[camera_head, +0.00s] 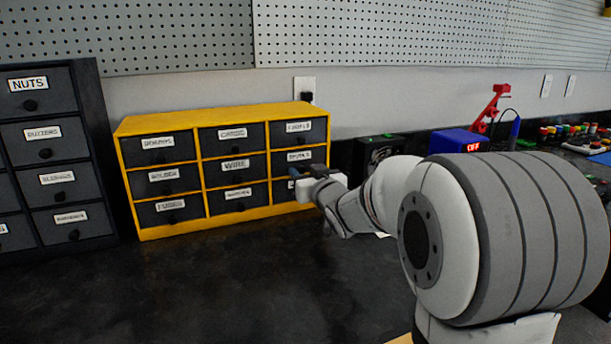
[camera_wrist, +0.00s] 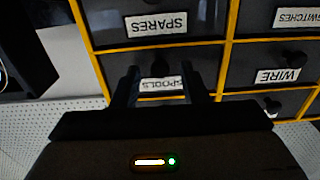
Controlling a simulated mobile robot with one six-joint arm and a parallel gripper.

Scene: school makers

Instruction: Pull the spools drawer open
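The yellow cabinet (camera_head: 150,232) has dark drawers with white labels and black knobs. The spools drawer is at the right of its middle row. My gripper (camera_head: 303,172) is at the cabinet's right front. In the wrist view, my gripper's two fingers (camera_wrist: 161,84) are apart, with the spools drawer's dark knob (camera_wrist: 158,68) between them. Contact with the knob cannot be told.
The SPARES drawer (camera_wrist: 158,25) is below the spools drawer and the WIRE drawer (camera_head: 236,170) is beside it. A dark cabinet (camera_head: 88,130) stands at the left. A blue power supply (camera_head: 455,141) is at the right. The black worktop (camera_head: 240,285) in front is clear.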

